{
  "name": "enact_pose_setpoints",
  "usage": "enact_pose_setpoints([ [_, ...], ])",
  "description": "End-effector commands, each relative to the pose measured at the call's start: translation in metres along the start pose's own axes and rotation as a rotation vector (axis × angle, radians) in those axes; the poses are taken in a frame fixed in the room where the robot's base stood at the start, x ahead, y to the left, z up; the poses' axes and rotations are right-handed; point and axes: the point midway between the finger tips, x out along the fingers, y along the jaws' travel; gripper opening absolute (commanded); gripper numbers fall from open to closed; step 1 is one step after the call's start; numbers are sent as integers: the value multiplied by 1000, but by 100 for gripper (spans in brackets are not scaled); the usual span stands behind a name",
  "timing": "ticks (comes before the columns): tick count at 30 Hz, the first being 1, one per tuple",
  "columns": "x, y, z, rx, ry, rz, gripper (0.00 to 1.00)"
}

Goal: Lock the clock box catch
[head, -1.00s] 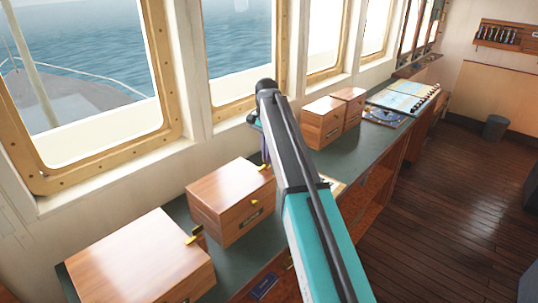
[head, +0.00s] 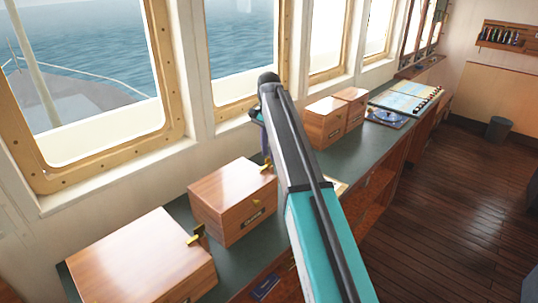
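A wooden box (head: 225,195) with a small front label stands on the green counter. It has a brass catch (head: 267,165) at its top right edge and a brass piece (head: 256,203) on its front. Its lid looks closed. A larger wooden box (head: 140,262) stands nearer, with a brass catch (head: 196,235) at its top edge. I cannot read the labels well enough to tell which is the clock box. My gripper (head: 264,142) is mostly hidden behind my arm, close above the middle box's right end. Its fingers and any contact cannot be made out.
Two smaller wooden boxes (head: 325,120) stand farther along the counter (head: 233,272), with a blue chart instrument (head: 385,118) and an open chart (head: 405,96) beyond. Windows line the left side. The wooden floor (head: 440,190) at right is mostly clear.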

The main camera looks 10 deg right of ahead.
Motion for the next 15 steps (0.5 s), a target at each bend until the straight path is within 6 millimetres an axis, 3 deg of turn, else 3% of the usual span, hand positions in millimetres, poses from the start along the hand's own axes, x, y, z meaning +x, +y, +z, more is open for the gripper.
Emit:
enact_pose_setpoints([
  [15,-68,-2,-1,0,2,-3,23],
])
